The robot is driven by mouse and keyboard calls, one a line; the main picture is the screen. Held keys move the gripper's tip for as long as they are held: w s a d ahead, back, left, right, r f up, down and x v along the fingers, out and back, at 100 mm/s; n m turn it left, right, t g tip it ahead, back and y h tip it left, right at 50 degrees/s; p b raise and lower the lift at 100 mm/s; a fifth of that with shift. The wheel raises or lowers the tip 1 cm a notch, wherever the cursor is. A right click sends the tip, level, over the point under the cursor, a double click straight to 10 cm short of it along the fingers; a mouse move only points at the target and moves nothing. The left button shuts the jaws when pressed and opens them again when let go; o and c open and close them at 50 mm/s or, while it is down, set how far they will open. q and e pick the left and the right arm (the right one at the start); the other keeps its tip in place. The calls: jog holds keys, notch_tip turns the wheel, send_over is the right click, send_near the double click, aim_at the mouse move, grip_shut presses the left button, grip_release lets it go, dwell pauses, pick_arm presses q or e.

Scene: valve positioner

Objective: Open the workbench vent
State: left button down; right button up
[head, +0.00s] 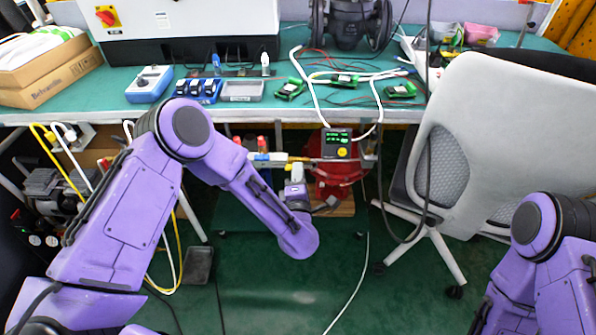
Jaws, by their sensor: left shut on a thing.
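My left gripper (297,174) is under the front edge of the workbench (200,112), at the end of my left arm, which bends down and then up. It is small in the head view and is shut on a small part of the vent fittings. The gripper hides most of that part, so I cannot tell how far it is turned. Yellow, red and blue fittings (268,157) run just left of the gripper. A box with a lit green display (336,143) hangs to its right, in front of a red body (338,176). My right gripper is out of view.
A grey office chair (505,135) stands at the right, close to the fittings. Cardboard boxes (45,75) and a blue meter (149,84) lie on the bench. Loose cables hang over its front edge. The green floor (320,290) in front is mostly clear.

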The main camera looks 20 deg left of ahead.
pick_arm(q)
jog(key=shift+m, duration=0.8)
jog(key=shift+f, duration=0.1)
jog(key=c, duration=1.2)
grip_release()
jog(key=v, duration=1)
jog(key=shift+s, duration=0.3)
jog(key=shift+d, duration=0.1)
